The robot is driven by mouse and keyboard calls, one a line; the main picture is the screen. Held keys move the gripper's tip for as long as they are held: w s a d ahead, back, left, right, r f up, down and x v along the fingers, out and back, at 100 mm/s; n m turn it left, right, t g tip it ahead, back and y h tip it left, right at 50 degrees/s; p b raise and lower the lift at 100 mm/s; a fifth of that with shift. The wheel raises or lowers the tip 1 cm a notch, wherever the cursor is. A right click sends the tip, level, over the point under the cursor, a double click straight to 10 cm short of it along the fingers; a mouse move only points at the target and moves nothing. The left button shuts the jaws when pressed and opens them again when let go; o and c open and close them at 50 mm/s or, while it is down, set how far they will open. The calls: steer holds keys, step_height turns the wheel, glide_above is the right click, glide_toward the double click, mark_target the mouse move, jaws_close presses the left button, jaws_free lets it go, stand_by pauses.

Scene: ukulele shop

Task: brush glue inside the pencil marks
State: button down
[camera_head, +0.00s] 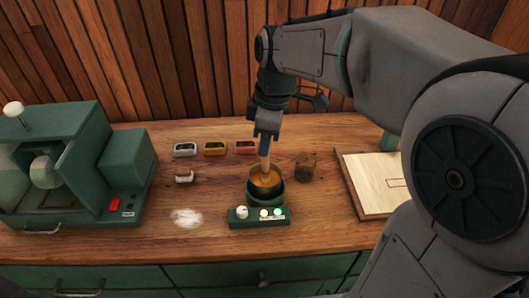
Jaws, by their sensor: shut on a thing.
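My gripper (266,134) is shut on a brush (264,160), which points straight down. The brush's lower end is in the dark glue pot (259,194), which holds amber-brown glue; the bristles are hidden. The pot sits on a green heater base (259,217) with a knob and lit lights. At right, a pale wooden panel (367,186) lies on the bench, with a dark pencil outline (396,183) on it. My arm hides the right part of the panel and perhaps of the marks.
A brown cup-like object (306,167) stands right of the pot. Three small coloured trays (215,149) line the back, with a small pale item (184,175) and a white patch (187,216) in front. A green machine (65,165) fills the left of the wooden bench (130,240).

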steer(key=shift+r, duration=0.15)
steer(key=shift+r+p, duration=3)
steer(key=shift+r, duration=0.7)
steer(key=shift+r+p, duration=1.5)
steer(key=shift+r, duration=0.5)
